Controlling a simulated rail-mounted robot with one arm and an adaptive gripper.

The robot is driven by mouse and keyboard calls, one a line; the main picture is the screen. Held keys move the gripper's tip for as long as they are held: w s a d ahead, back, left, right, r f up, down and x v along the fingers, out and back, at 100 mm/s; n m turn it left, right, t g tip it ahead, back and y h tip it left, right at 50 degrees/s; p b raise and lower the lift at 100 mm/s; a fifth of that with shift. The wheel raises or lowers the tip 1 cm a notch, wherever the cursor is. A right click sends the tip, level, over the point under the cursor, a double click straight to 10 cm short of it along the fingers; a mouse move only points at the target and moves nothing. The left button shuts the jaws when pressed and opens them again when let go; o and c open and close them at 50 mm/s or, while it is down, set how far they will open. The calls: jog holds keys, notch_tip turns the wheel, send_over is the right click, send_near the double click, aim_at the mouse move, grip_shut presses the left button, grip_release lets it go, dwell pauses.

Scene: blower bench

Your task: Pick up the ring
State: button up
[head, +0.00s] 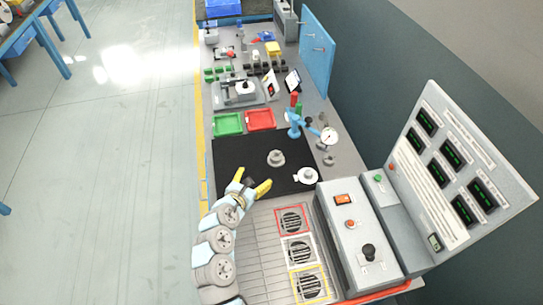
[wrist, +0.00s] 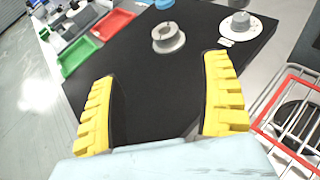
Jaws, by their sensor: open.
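A grey flanged ring (head: 276,158) with a hole in its middle sits on the black mat (head: 232,155). In the wrist view the ring (wrist: 168,41) is at top centre, beyond the yellow fingertips. My gripper (head: 255,181) is over the near part of the mat, to the lower left of the ring in the head view. In the wrist view my gripper (wrist: 162,85) has its two fingers wide apart, with only bare mat between them. The gripper is open, empty and apart from the ring.
A pale round part (head: 307,175) sits at the mat's right edge. Green (head: 229,123) and red (head: 261,119) trays lie beyond the mat. A blue stand with a gauge (head: 328,136) is at the right. A grey control box (head: 352,225) and slatted vents (head: 291,221) are nearer.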

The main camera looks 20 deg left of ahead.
aim_at(274, 159)
jog(key=shift+w+a+f+h, duration=0.1)
jog(key=shift+w+f+h, duration=0.1)
jog(key=shift+f+h, duration=0.15)
jog(key=shift+w+f, duration=0.1)
jog(key=shift+w, duration=0.2)
jog(key=b+x, duration=0.3)
jog(key=x, duration=0.8)
jog(key=shift+f, duration=0.15)
jog(key=shift+b+x, duration=0.35)
jog(key=shift+x, duration=0.5)
jog(key=b+x, duration=0.1)
jog(key=x, duration=0.2)
jog(key=shift+w+f+b, duration=0.1)
jog(key=shift+f+b, duration=0.15)
jog(key=shift+b, duration=0.1)
jog(key=shift+w+d, duration=0.2)
jog(key=shift+d, duration=0.05)
jog(key=c, duration=1.3)
